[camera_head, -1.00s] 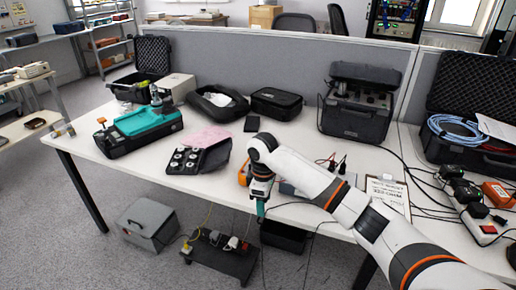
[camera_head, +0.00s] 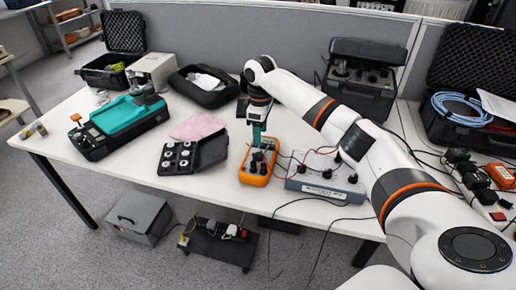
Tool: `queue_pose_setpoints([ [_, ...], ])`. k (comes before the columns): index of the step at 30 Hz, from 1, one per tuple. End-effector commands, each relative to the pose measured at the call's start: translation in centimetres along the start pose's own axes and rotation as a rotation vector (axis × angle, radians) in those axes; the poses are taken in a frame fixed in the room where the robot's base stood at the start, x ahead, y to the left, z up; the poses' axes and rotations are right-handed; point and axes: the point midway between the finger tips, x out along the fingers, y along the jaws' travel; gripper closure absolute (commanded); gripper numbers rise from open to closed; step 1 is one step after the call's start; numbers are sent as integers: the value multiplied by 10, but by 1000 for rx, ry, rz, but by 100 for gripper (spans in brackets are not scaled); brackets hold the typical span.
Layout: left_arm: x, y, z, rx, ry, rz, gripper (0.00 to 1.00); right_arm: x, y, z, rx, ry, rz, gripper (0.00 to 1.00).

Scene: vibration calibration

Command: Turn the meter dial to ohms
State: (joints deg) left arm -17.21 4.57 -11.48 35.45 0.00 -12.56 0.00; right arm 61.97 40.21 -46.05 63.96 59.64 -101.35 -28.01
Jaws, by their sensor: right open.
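The meter (camera_head: 257,168) is orange with a dark face and lies on the white table near its front edge, in the middle of the head view. Leads run from it to the right. My right gripper (camera_head: 256,139) points down over the upper part of the meter and is open. It hides part of the meter's face. The dial's setting is too small to read, and I cannot tell whether the fingers touch the meter. My left gripper is not in view.
A grey box with black knobs (camera_head: 325,178) stands right of the meter, wired to it. A black tray of round parts (camera_head: 178,158) and a pink cloth (camera_head: 197,126) lie to the left. A teal and black device (camera_head: 124,117) stands farther left. Bare table (camera_head: 120,165) shows at the front left.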

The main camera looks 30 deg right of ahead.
Motion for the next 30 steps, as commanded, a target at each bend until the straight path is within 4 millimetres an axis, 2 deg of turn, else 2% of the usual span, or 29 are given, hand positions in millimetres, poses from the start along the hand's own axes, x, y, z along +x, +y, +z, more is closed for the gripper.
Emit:
queue_pose_setpoints([
  [1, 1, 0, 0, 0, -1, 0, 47, 13, 1, -1, 0, 4, 2, 46],
  [6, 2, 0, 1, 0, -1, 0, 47, 46, 0, 0, 1, 3, 1, 46],
  [12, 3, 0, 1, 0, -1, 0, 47, 72, 0, 0, -1, 1, 0, 46],
  [16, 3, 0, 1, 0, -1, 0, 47, 80, 1, 0, -1, 0, 0, 46],
  [24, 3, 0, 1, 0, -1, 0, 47, 81, 0, 0, -1, 0, -1, 46],
  [25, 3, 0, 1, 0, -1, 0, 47, 81, 0, 0, -1, 0, -1, 48],
  [30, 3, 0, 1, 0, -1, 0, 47, 80, 0, 0, -1, 0, -1, 76],
])
